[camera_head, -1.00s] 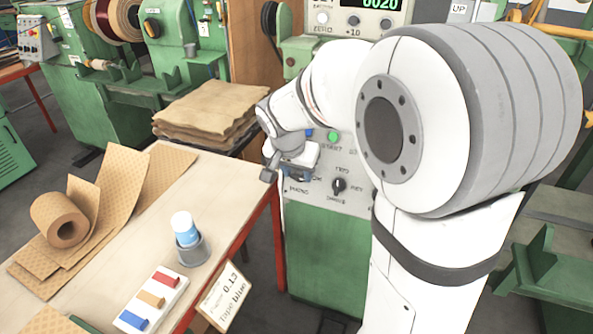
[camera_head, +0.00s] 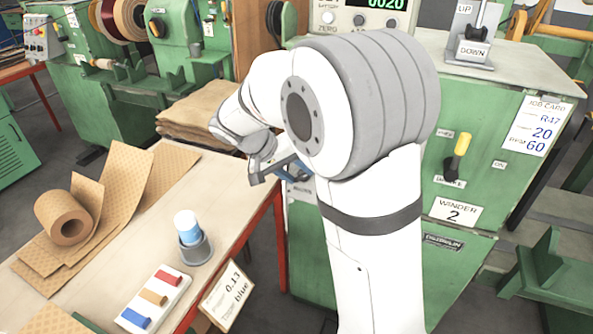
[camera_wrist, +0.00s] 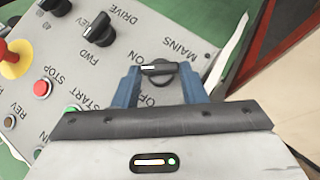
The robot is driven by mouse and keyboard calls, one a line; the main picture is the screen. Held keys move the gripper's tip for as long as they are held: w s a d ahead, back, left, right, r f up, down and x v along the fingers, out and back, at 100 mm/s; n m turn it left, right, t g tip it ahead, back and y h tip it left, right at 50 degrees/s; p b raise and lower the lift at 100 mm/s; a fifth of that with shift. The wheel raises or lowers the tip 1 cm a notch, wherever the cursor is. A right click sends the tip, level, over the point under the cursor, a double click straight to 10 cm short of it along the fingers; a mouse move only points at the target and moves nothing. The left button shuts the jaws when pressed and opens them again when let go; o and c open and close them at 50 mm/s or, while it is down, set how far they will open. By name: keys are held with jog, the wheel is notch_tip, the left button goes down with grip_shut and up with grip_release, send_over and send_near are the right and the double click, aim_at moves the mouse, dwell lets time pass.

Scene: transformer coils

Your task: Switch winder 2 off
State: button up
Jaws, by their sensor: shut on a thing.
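My gripper (camera_wrist: 161,72) has its blue fingers on either side of a black rotary knob (camera_wrist: 160,68) with a white pointer line, on a grey control panel (camera_wrist: 190,30) marked MAINS, ON and OFF. It is shut on this knob. The pointer lies roughly sideways in the wrist view; I cannot tell which mark it meets. In the head view my gripper (camera_head: 276,170) is at the panel's left side, and my arm hides most of the panel. The WINDER 2 plate (camera_head: 455,212) is on the green cabinet (camera_head: 425,180) at right, below a yellow-handled lever (camera_head: 457,155).
On the panel, the drive knob (camera_wrist: 98,40), red stop button (camera_wrist: 41,88) and red-yellow emergency button (camera_wrist: 14,60) sit near the gripper. A table (camera_head: 225,215) at left holds cardboard, a cup (camera_head: 188,228) and a coloured-block tray (camera_head: 155,300).

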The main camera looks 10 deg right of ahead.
jog(key=shift+w+a+f+n+t+h, duration=0.1)
jog(key=shift+a+f+n+t+h, duration=0.1)
jog(key=shift+n+h, duration=1)
jog(key=shift+s+a+f+n+t+h, duration=0.1)
jog(key=shift+a+f+n+h, duration=0.1)
jog(key=shift+n+h, duration=0.95)
jog(key=shift+w+a+f+n+t+h, duration=0.1)
jog(key=shift+a+f+n+h, duration=0.1)
jog(key=shift+n+h, duration=0.95)
jog(key=o, duration=1)
jog(key=shift+d+f, duration=0.1)
jog(key=v, duration=0.8)
jog(key=shift+d, duration=0.15)
